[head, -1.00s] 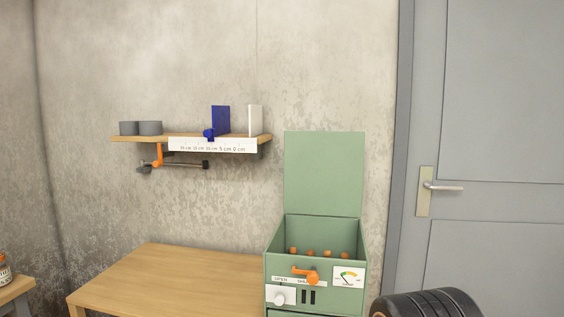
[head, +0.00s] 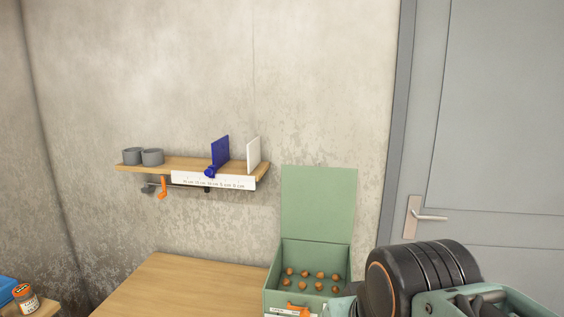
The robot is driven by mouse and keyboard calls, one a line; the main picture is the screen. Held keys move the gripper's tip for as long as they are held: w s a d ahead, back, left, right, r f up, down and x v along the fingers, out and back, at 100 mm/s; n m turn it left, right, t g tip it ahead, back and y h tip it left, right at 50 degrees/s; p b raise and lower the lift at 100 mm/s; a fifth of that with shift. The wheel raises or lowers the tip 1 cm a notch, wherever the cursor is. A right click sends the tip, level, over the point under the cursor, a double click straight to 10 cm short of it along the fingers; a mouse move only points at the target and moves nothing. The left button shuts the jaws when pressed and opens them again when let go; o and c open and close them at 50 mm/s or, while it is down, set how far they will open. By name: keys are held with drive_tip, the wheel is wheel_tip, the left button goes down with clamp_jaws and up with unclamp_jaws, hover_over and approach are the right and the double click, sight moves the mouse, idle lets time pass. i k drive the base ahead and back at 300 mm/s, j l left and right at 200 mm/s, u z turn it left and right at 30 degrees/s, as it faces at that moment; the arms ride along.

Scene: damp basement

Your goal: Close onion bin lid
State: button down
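The onion bin (head: 267,289) is a green box at the lower middle of the head view, beside the wooden table. Its green lid (head: 318,204) stands upright at the back, fully open. Several small orange-brown onions (head: 305,274) lie inside. An orange latch handle (head: 300,311) shows on its front at the bottom edge. My arm, with a black ringed joint and grey-green links, fills the lower right and covers the bin's front right corner. My gripper's fingertips cannot be made out.
The wooden table (head: 185,285) is bare left of the bin. A grey door (head: 490,130) is at right. A jar (head: 26,299) stands at far left.

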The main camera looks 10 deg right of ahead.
sight(318, 203)
drive_tip(key=i+l, duration=0.1)
drive_tip(key=l, duration=0.25)
drive_tip(key=i+l, duration=0.1)
drive_tip(key=l, duration=0.25)
drive_tip(key=i+l, duration=0.1)
drive_tip(key=l, duration=0.25)
drive_tip(key=i+l, duration=0.1)
drive_tip(key=l, duration=0.3)
drive_tip(key=i+l, duration=0.5)
drive_tip(key=l, duration=0.2)
